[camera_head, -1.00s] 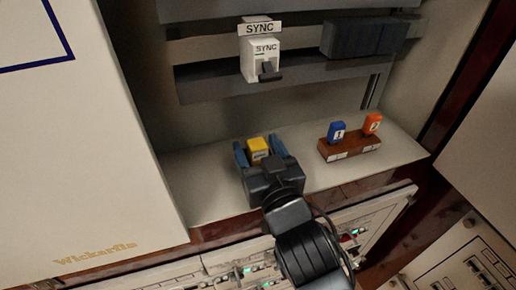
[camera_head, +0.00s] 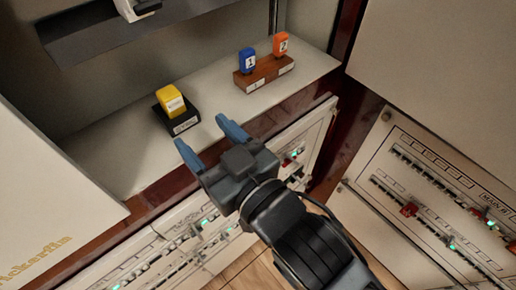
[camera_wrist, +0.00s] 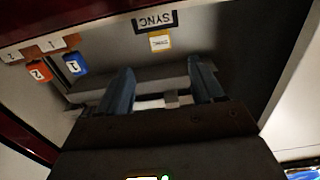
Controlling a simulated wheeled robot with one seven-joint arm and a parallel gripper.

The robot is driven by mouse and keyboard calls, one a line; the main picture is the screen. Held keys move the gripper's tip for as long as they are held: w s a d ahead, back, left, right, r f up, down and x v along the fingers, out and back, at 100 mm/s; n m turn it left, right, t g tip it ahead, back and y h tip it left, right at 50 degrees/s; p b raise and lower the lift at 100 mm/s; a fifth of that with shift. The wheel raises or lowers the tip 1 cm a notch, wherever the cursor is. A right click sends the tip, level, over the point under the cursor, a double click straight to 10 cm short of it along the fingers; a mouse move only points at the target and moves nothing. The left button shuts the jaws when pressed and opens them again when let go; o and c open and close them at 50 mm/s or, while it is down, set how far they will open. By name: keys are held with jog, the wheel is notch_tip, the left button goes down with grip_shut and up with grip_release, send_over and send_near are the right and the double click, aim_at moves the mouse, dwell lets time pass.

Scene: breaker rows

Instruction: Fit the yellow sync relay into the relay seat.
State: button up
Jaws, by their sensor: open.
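The yellow relay (camera_head: 171,98) stands upright on a black labelled block (camera_head: 184,122) on the pale shelf. From this angle I cannot tell how deep it sits in the block. In the wrist view the yellow relay (camera_wrist: 160,41) shows its pale label, with the block's SYNC plate (camera_wrist: 155,20) beside it. My gripper (camera_head: 202,133) is open and empty, with blue fingers. It is in front of the block, apart from the relay. In the wrist view the space between the fingertips (camera_wrist: 160,68) holds nothing.
A brown wooden holder (camera_head: 264,73) to the right carries a blue relay (camera_head: 247,60) and an orange relay (camera_head: 281,43). A white breaker (camera_head: 135,8) is cut off at the top, on a grey rail. Switch panels (camera_head: 440,195) stand at the right. Bare shelf lies left of the block.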

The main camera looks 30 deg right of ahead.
jog(key=s+d+f+g+h, duration=0.1)
jog(key=s+d, duration=0.3)
jog(key=s, duration=0.5)
jog(key=s+d+f+m+g+h, duration=0.1)
jog(key=s+d, duration=0.4)
jog(key=s, duration=0.5)
jog(key=s+d+f+m+h, duration=0.1)
jog(key=s+d+f, duration=0.2)
jog(key=s, duration=0.6)
jog(key=shift+s+d+f+g, duration=0.15)
jog(key=shift+d+g, duration=0.25)
jog(key=shift+d, duration=0.75)
